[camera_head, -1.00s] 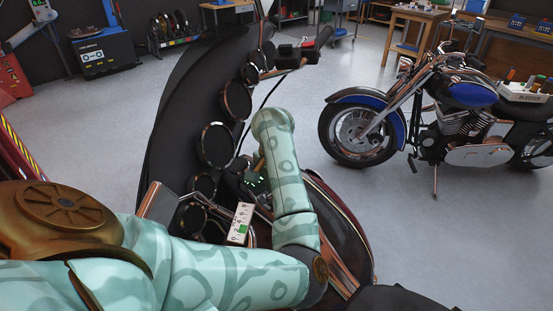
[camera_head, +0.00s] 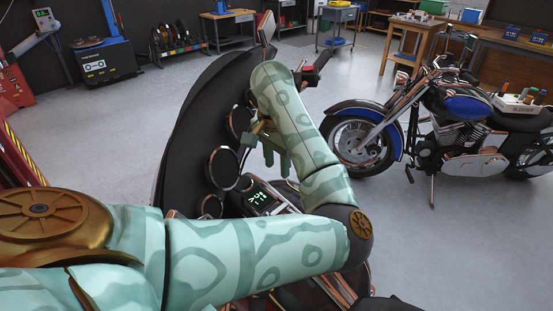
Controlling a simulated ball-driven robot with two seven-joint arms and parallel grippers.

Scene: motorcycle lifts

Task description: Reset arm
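My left arm comes in from the left in pale teal and bends back at an elbow with a bronze cap. My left gripper (camera_head: 275,158) hangs below the forearm's far end, over the near motorcycle's handlebar area. Its two fingers look spread, with nothing seen between them; the forearm covers part of it. My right gripper is not in view.
The near motorcycle has a dark windshield (camera_head: 185,140), round gauges (camera_head: 222,168) and a lit green display (camera_head: 259,198) close under my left arm. A blue and black motorcycle (camera_head: 465,125) stands at right.

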